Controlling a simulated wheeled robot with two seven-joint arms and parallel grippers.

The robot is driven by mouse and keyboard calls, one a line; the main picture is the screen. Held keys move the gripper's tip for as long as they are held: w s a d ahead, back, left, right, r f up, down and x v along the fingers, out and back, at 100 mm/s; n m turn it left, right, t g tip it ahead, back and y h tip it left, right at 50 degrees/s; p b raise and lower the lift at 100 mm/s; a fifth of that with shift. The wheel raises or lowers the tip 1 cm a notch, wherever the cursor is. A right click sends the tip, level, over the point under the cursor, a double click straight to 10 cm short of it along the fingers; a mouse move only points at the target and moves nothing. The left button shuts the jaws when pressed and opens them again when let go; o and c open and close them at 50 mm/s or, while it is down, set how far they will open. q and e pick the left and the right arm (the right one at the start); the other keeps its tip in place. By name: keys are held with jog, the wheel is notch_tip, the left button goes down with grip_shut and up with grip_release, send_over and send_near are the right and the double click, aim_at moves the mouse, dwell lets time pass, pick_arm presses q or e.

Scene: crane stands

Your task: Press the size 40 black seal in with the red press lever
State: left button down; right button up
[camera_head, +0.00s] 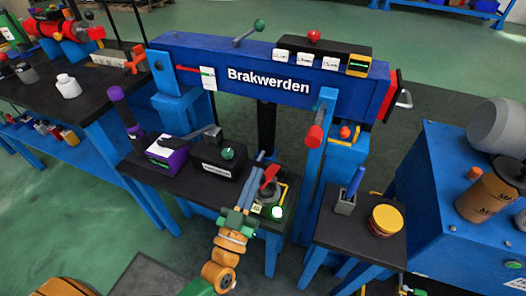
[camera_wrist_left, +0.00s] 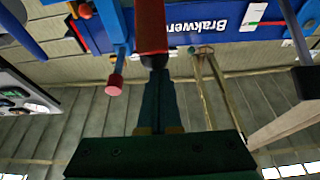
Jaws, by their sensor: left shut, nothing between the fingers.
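The red press lever (camera_head: 270,177) stands up from the small press at the right end of the black bench (camera_head: 195,187), beside a yellow tag and a lit white-green round spot (camera_head: 277,212). A red bar, which looks like this lever, rises just beyond my fingertips in the left wrist view (camera_wrist_left: 151,28). My left gripper (camera_head: 259,163) is shut and empty, its fingers pointing up close beside the lever. I cannot tell whether they touch. The size 40 black seal cannot be made out; the press seat is small and partly hidden by the gripper.
The blue Brakwerden beam (camera_head: 215,75) spans behind the bench. A post with a red-ended knob (camera_head: 314,135) stands right of the press. A purple box (camera_head: 167,155) and a black box (camera_head: 224,158) sit left. A small table (camera_head: 355,232) holds a yellow-lidded jar (camera_head: 384,221).

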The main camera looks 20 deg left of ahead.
pick_arm(q)
jog(key=x, duration=0.7)
jog(key=shift+w+f, duration=0.1)
dwell(1.2)
